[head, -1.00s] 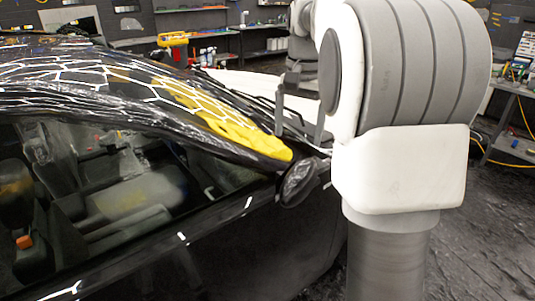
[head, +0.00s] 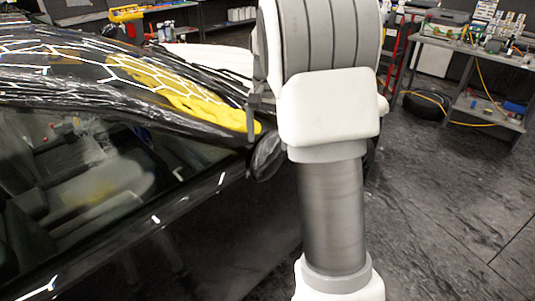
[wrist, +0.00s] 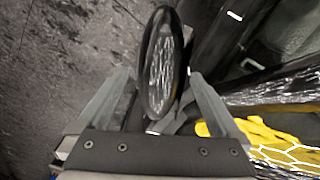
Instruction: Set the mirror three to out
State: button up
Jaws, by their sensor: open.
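The car's dark side mirror (head: 267,157) sits at the front corner of the side window, partly hidden behind my arm in the head view. In the wrist view the mirror (wrist: 160,65) is a tall, narrow oval with a shiny, reflecting face. My gripper (wrist: 158,76) is open, one grey finger on each side of the mirror's lower part, with gaps showing on both sides. In the head view one finger (head: 253,113) shows close by the mirror's top; the other is hidden by my arm. I cannot tell exactly how far the mirror is folded.
The black car (head: 200,215) fills the left, with yellow film (head: 185,90) along its windshield edge. A cluttered workbench (head: 480,50) stands at the far right, with a yellow cable (head: 470,123) near the floor. The dark floor (head: 440,200) at right is clear.

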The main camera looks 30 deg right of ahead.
jog(key=shift+f, duration=2.65)
grip_shut()
